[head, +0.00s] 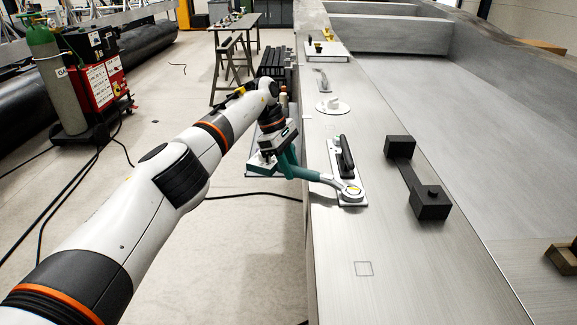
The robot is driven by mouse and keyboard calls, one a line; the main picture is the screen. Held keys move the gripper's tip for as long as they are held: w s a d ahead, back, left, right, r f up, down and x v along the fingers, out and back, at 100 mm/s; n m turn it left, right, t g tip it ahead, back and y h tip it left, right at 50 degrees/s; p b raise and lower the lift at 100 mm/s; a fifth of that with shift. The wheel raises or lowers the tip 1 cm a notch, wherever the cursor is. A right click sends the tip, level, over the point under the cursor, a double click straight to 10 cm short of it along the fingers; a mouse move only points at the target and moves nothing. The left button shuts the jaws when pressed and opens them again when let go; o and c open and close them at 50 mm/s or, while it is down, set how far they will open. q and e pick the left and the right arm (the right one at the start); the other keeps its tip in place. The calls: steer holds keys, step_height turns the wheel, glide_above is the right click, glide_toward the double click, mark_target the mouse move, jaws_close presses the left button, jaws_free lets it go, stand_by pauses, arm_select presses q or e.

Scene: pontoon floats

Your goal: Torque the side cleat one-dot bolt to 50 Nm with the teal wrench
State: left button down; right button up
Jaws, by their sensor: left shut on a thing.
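My left gripper (278,148) is shut on the teal wrench (303,171), out over the left edge of the metal deck. The wrench reaches right from the gripper, and its ring end (351,191) lies around or over a bolt at the near end of the side cleat plate (334,160). A yellowish spot shows inside the ring; I cannot make out any dot mark. The black cleat bar (345,156) stands on the plate just behind the ring. My right gripper is not in view.
A black two-block fitting (417,178) stands right of the cleat. Behind the cleat are a round white disc fitting (333,107) and another plate with knobs (325,50). A small square outline (363,269) marks the clear deck in front. A gas cylinder (55,85) stands far left.

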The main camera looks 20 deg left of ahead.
arm_select(q)
steer(key=shift+w+d+r, duration=0.1)
steer(key=shift+w+r, duration=0.05)
steer(key=shift+w, duration=0.05)
stand_by(0.6)
steer(key=shift+w, duration=0.2)
